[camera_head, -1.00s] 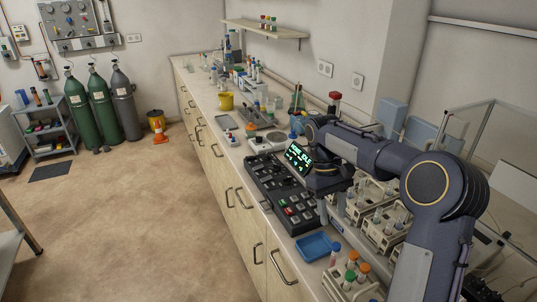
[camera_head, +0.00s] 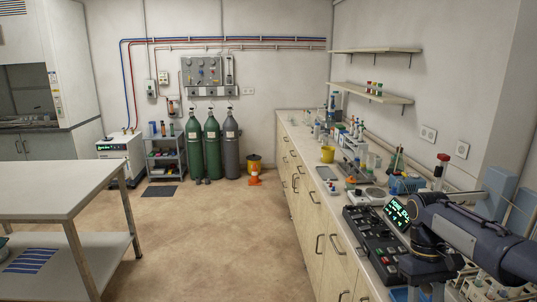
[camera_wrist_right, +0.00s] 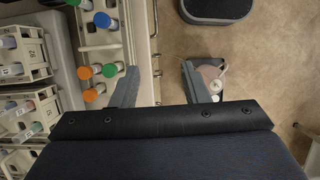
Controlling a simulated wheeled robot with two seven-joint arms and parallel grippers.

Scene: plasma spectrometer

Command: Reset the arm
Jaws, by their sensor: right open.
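My right arm (camera_head: 470,240) comes in from the lower right in the head view, bent over the right-hand bench beside the control panel. My right gripper (camera_wrist_right: 160,85) shows in the right wrist view with its two fingers apart and nothing between them. It is above the bench's front edge, with the floor below to the right. Capped tubes (camera_wrist_right: 98,74) with orange, green and blue tops stand in a rack just left of the fingers, apart from them. My left gripper is not in view.
A black control panel (camera_head: 372,240) with a green-lettered screen (camera_head: 397,213) stands on the bench beside my arm. More tube racks (camera_wrist_right: 20,55) lie left in the wrist view. A white table (camera_head: 60,190) stands at the left; the floor (camera_head: 220,240) between is clear.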

